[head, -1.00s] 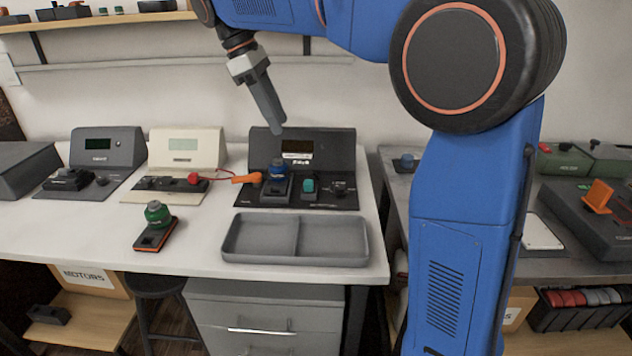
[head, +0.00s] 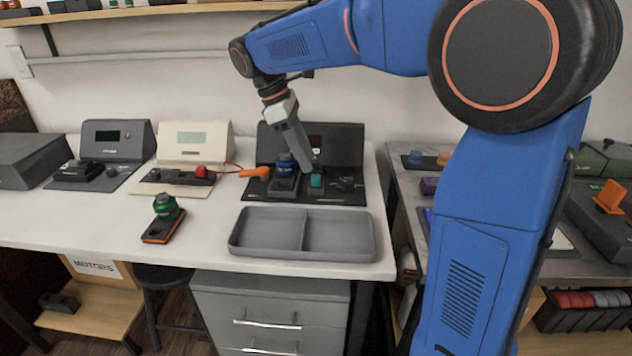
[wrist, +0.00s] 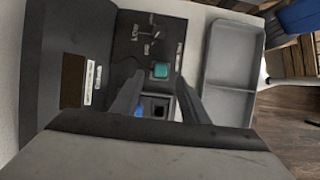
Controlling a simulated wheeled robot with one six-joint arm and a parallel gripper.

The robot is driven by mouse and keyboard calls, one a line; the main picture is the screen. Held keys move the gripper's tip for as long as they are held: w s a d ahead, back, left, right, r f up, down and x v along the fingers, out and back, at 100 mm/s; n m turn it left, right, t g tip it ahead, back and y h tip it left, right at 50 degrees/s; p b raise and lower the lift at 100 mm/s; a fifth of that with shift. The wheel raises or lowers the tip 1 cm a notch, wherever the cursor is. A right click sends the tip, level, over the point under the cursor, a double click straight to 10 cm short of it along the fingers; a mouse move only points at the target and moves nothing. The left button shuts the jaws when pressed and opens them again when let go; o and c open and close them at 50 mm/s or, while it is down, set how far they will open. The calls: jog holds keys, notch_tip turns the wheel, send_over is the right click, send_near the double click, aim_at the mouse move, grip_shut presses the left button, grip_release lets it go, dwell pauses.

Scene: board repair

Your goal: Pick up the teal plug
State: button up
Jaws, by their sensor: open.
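The teal plug (head: 317,180) is a small block seated on the dark base of the black test unit (head: 350,145), just right of a blue-topped part (head: 286,165). In the wrist view the teal plug (wrist: 160,70) lies just beyond my fingertips, roughly in line with the gap between them. My gripper (head: 308,164) points down above the unit, close above and slightly left of the plug in the head view. It is open and empty.
A grey two-compartment tray (head: 303,256) lies in front of the unit. An orange probe (head: 255,173) lies to its left, by a cream unit (head: 190,150). A green-topped part on a dark block (head: 165,220) stands on the table. The tabletop between it and the tray is clear.

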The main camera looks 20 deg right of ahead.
aim_at(316, 176)
jog(key=shift+x, duration=2.6)
jog(key=shift+s, duration=0.1)
jog(key=shift+c, duration=0.6)
grip_shut()
